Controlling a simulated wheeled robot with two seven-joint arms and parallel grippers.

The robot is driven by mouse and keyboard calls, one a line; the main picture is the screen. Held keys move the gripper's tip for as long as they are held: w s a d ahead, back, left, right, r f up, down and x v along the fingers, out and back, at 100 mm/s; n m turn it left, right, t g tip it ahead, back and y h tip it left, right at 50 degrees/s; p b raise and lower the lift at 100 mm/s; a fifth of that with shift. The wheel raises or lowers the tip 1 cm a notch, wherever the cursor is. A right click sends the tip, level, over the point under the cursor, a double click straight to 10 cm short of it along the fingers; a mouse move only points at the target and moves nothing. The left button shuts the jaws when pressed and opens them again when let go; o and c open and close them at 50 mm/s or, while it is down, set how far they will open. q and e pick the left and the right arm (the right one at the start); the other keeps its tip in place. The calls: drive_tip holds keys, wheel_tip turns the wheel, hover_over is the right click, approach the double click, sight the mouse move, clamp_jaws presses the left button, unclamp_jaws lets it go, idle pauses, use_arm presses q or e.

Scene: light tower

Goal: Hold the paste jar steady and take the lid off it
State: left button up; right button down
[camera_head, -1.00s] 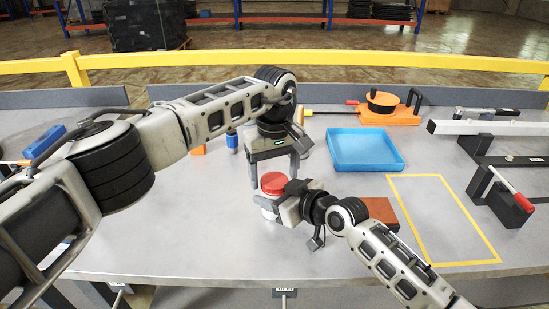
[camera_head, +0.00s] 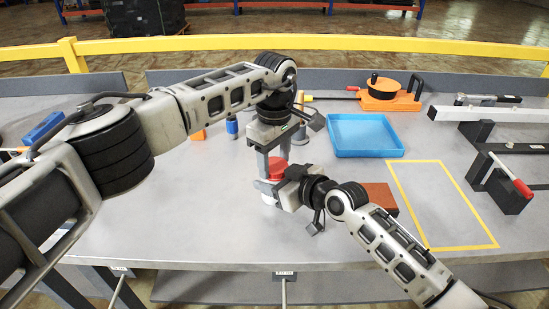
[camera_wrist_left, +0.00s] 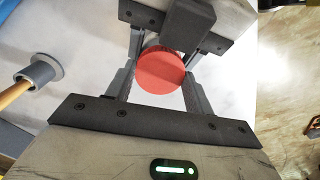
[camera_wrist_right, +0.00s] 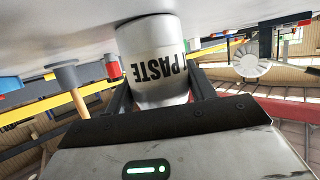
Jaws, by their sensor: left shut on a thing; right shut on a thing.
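The white paste jar (camera_head: 267,195) stands on the table near its front middle. Its red lid (camera_head: 277,169) sits on top; no gap between them shows. In the right wrist view the jar (camera_wrist_right: 156,62) with its black PASTE label is between the fingers of my right gripper (camera_head: 272,190), shut on the jar body from the right. My left gripper (camera_head: 274,163) points down from above and is shut on the lid. In the left wrist view the round lid (camera_wrist_left: 160,72) is between its fingers. My grippers hide part of the jar and lid.
A blue tray (camera_head: 365,152) lies behind to the right, with an orange tool (camera_head: 388,98) beyond it. A brown-red block (camera_head: 381,198) is right of my right gripper. A yellow taped rectangle (camera_head: 461,248) and a red-handled clamp (camera_head: 510,190) lie further right. The front left table is clear.

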use_arm(q)
drive_tip(key=n, duration=0.4)
drive_tip(key=shift+n, duration=0.3)
drive_tip(key=n, duration=0.3)
drive_tip(key=o, duration=1.1)
drive_tip(key=shift+c, duration=0.2)
drive_tip(key=shift+r, duration=0.1)
